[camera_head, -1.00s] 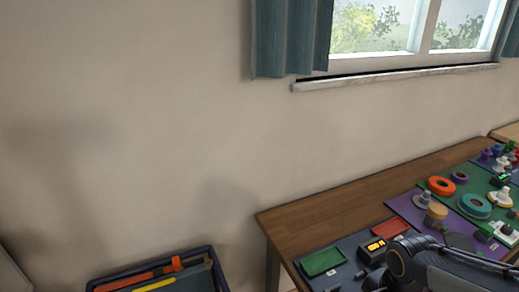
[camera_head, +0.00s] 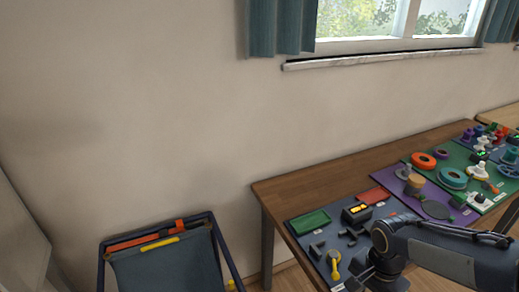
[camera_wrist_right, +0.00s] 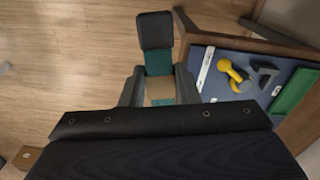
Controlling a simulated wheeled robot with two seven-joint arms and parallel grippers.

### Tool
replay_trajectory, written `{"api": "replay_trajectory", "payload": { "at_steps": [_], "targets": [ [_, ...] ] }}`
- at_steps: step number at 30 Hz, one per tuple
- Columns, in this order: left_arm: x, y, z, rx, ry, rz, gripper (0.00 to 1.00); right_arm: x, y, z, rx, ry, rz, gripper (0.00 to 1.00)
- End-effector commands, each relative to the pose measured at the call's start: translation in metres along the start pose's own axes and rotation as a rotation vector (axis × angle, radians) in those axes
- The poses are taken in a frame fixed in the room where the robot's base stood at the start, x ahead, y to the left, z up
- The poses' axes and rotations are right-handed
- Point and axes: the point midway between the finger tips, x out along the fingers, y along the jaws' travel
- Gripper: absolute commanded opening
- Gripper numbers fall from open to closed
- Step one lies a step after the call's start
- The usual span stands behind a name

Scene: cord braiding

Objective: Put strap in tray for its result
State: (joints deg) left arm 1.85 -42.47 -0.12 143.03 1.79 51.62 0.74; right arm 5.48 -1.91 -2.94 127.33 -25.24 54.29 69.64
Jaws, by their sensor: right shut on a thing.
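In the right wrist view a teal strip with a dark block at its far end, which looks like the strap (camera_wrist_right: 158,62), lies between the fingers of my right gripper (camera_wrist_right: 158,88). The gripper is shut on it, over the floor beside the table. In the head view my right gripper (camera_head: 378,280) is at the table's front, partly cut off, and the strap does not show. A green tray (camera_head: 310,223) and a red tray (camera_head: 373,195) lie on the blue mat. The green tray also shows in the wrist view (camera_wrist_right: 296,92). My left gripper is out of view.
A yellow tool (camera_head: 333,264) and dark brackets lie on the blue mat beside a display box (camera_head: 356,213). A purple mat (camera_head: 391,184) with spools lies farther right. A dark bin (camera_head: 207,217) stands left of the wooden table (camera_head: 300,188).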

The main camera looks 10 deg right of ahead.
Motion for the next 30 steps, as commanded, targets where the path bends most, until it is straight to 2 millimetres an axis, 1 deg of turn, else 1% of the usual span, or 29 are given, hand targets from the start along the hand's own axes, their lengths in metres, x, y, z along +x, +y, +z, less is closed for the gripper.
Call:
{"api": "replay_trajectory", "payload": {
  "at_steps": [5,8,10,14,15,18,19,21,24,30],
  "targets": [
    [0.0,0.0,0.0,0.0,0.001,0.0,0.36,0.01,-0.027,-0.005,-0.167,0.001,0.004,0.02],
    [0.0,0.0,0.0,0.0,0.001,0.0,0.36,0.019,-0.047,-0.007,-0.289,0.001,0.005,0.02],
    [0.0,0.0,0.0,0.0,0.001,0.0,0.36,0.027,-0.063,-0.007,-0.391,0.002,0.005,0.02],
    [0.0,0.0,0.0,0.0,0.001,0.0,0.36,0.049,-0.101,-0.005,-0.628,-0.001,0.007,0.02],
    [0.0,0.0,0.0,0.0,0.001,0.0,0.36,0.058,-0.114,-0.003,-0.708,-0.002,0.006,0.02],
    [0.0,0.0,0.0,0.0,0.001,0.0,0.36,0.077,-0.14,0.003,-0.882,-0.002,0.002,0.02],
    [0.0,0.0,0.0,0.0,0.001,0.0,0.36,0.082,-0.146,0.005,-0.925,-0.002,0.001,0.02],
    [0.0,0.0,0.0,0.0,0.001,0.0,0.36,0.091,-0.157,0.009,-1.005,-0.003,-0.001,0.02],
    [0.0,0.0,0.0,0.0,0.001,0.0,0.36,0.099,-0.167,0.013,-1.076,-0.002,-0.004,0.02],
    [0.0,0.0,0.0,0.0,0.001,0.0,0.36,0.102,-0.172,0.015,-1.11,0.0,-0.006,0.02]
  ]
}}
